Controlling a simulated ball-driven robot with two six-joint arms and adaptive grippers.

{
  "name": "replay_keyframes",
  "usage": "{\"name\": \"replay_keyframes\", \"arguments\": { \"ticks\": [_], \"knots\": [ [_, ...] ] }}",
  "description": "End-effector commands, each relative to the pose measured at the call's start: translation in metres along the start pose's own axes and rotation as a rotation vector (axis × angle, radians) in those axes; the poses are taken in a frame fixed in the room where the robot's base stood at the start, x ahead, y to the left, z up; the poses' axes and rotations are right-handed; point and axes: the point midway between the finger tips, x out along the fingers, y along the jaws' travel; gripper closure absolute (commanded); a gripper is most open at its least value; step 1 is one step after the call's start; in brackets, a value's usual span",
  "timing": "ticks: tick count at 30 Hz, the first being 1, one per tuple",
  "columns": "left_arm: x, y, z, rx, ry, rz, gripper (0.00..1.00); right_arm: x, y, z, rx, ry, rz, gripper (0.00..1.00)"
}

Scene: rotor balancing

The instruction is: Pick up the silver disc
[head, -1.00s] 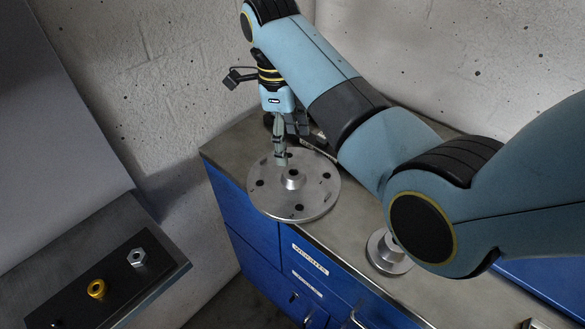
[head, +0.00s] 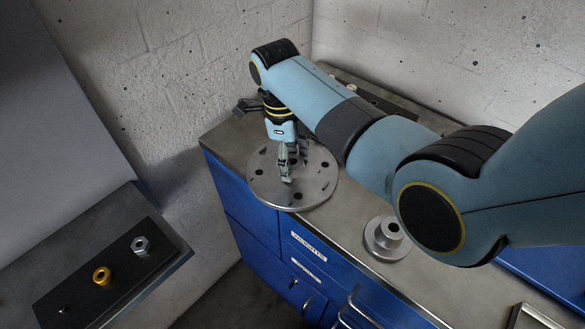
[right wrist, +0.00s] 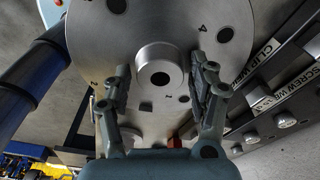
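The silver disc (head: 312,190) is a large round plate with several dark holes and a raised hub at its middle. It lies on the grey top of the blue cabinet, near its left end. In the right wrist view the disc (right wrist: 200,45) fills the upper middle, and the hub (right wrist: 160,75) shows between the two spread fingers of the right gripper (right wrist: 162,85). The fingers stand apart from the hub on both sides. My left gripper is in neither view.
A smaller silver flanged hub (head: 388,238) stands on the cabinet top (head: 345,222), right of the disc and close to my right arm. A dark tray (head: 85,285) at lower left holds a gold ring (head: 102,276) and a silver nut (head: 141,246). Walls close off the back.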

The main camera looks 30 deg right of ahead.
Motion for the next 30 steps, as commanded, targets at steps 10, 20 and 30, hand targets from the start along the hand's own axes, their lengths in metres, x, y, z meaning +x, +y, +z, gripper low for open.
{"name": "replay_keyframes", "arguments": {
  "ticks": [10, 20, 30],
  "knots": [
    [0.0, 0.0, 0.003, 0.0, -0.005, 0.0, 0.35, 0.0, 0.0, 0.0, 0.0, 0.0, 0.0, 0.89],
    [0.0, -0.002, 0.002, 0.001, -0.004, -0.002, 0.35, -0.002, -0.001, 0.001, 0.0, -0.003, -0.003, 1.0],
    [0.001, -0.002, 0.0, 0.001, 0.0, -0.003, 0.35, -0.013, -0.001, 0.001, 0.0, -0.005, -0.004, 1.0]
  ]
}}
